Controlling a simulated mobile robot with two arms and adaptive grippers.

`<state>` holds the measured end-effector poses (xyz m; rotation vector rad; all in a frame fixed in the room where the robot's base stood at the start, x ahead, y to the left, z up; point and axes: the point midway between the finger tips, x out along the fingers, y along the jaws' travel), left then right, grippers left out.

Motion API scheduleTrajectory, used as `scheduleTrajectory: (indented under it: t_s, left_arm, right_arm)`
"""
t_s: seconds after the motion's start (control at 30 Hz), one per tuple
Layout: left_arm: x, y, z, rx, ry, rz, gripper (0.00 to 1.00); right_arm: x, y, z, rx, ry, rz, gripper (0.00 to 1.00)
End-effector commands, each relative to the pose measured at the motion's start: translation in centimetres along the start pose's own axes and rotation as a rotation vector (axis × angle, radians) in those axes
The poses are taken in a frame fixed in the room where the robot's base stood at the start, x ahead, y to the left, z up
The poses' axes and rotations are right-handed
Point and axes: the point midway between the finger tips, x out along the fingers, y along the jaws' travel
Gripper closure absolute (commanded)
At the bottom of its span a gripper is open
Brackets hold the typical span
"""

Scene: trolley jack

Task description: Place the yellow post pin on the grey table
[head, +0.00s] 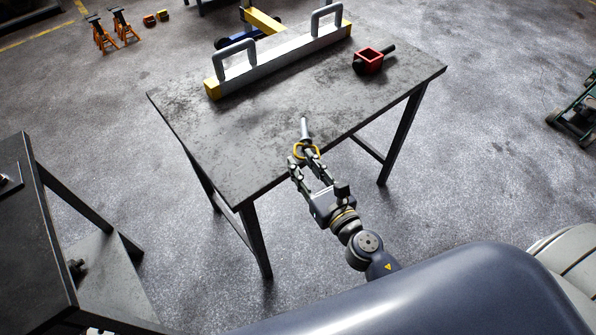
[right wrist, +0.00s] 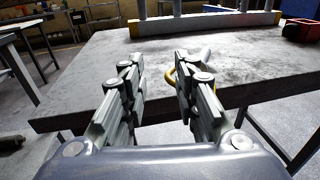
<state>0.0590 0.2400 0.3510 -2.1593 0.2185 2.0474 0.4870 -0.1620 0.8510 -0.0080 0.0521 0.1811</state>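The yellow post pin has a yellow ring handle (head: 306,149) and a grey metal shaft (head: 305,127). It appears to lie on the grey table (head: 240,150), close to the near edge, shaft pointing away from me. My right gripper (head: 304,158) is at the ring, over the table's near edge. In the right wrist view its fingers (right wrist: 155,68) stand apart with a clear gap. The yellow ring (right wrist: 171,78) shows beside the right-hand finger, which hides part of it; the shaft (right wrist: 206,54) shows beyond. My left gripper is not in view.
A long grey beam with yellow ends and two handles (head: 280,60) lies along the table's far side. A red square bracket (head: 368,61) sits at the right. The table's middle is clear. A dark bench (head: 35,240) stands at the left.

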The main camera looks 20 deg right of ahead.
Motion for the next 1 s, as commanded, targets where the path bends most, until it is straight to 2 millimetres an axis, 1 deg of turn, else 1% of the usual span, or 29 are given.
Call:
scheduleTrajectory:
  t_s: [0.17, 0.3, 0.4, 0.47, 0.53, 0.57, 0.67, 0.7, 0.77, 0.8, 0.87, 0.9, 0.97, 1.0]
  left_arm:
    - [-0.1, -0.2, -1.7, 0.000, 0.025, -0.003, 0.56]
    - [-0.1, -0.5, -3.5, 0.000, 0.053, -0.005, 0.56]
    - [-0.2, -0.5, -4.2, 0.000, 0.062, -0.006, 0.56]
    - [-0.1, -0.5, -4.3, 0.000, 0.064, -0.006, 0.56]
    - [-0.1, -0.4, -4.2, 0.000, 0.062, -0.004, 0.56]
    - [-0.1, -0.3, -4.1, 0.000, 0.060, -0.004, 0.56]
    - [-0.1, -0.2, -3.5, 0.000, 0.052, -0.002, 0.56]
    - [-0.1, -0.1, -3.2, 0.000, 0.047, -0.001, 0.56]
    - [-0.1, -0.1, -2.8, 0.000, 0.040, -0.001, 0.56]
    - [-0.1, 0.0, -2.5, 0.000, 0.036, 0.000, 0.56]
    - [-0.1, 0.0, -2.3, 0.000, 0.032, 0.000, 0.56]
    - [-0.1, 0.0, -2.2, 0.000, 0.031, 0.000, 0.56]
    - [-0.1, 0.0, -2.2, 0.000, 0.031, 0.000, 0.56]
    - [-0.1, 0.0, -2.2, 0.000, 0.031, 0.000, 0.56]
  right_arm:
    - [0.2, -0.5, 0.1, 0.000, -0.001, 0.002, 0.72]
    - [0.2, -0.5, 0.1, 0.001, 0.000, 0.002, 0.72]
    - [0.2, -0.5, 0.0, 0.004, 0.002, 0.001, 0.72]
    - [0.2, -0.6, -0.7, 0.029, 0.014, -0.002, 0.72]
    - [0.2, -0.8, -2.8, 0.112, 0.053, -0.013, 0.72]
    - [0.1, -1.0, -4.2, 0.171, 0.079, -0.023, 0.72]
    - [-0.8, -1.8, -11.3, 0.467, 0.203, -0.094, 0.72]
    - [-1.6, -2.0, -14.8, 0.619, 0.262, -0.144, 0.72]
    - [-3.3, -2.5, -20.3, 0.861, 0.345, -0.245, 0.72]
    - [-4.8, -2.6, -23.9, 1.019, 0.394, -0.326, 0.72]
    - [-7.6, -2.8, -29.0, 1.250, 0.453, -0.468, 0.72]
    - [-9.7, -2.8, -32.2, 1.396, 0.482, -0.577, 0.72]
    - [-13.4, -2.8, -36.7, 1.607, 0.505, -0.759, 0.72]
    - [-16.0, -2.6, -39.5, 1.740, 0.505, -0.893, 0.72]
